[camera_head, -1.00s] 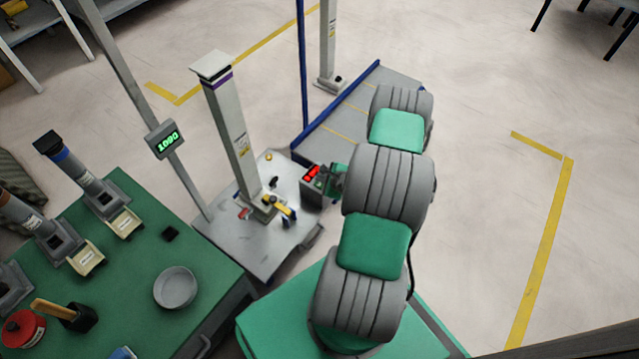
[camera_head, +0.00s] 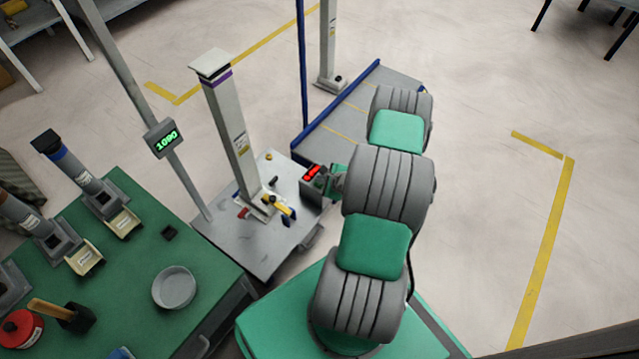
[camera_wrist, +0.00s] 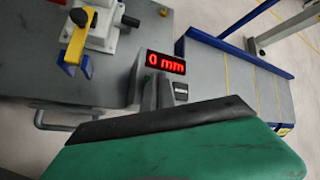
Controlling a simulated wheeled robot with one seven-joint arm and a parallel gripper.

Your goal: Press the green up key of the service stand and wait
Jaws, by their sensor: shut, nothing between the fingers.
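The service stand's control box (camera_head: 313,190) is a dark grey box at the right edge of the grey stand table (camera_head: 235,232). Its red display (camera_wrist: 165,62) reads "0 mm" in the wrist view. My gripper (camera_head: 334,182) is shut and empty, close against the box's right side in the head view. In the wrist view my gripper (camera_wrist: 165,95) is in front of the box face, just below the display. I cannot tell whether the fingertips touch a key.
A pale column (camera_head: 232,135) and a yellow-handled clamp (camera_head: 284,208) stand on the grey table. A blue-edged grey platform (camera_head: 350,115) lies behind. A green workbench (camera_head: 140,262) with a round dish (camera_head: 174,288) is at left. The floor at right is clear.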

